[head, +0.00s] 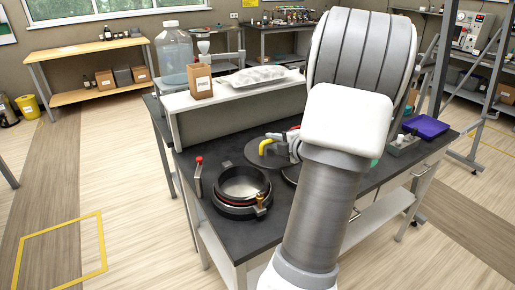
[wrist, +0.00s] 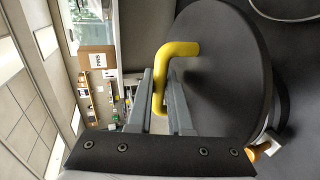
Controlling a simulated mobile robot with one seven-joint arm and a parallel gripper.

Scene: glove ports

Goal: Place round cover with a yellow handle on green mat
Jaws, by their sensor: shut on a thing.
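The round cover (head: 238,153) is a dark disc with a bent yellow handle (head: 265,147). In the wrist view the cover (wrist: 225,60) fills the right side, and its handle (wrist: 160,98) runs between the two grey fingers. My gripper (head: 285,147) is shut on the handle, with the cover tilted, behind the round port in the head view. My gripper also shows in the wrist view (wrist: 163,105). A small green patch (head: 375,162) shows at the right edge of my arm; it may be part of the green mat, the rest hidden.
A raised shelf (head: 225,95) holds a brown box (head: 200,82). A purple tray (head: 425,127) and grey caddy (head: 402,145) stand at right.

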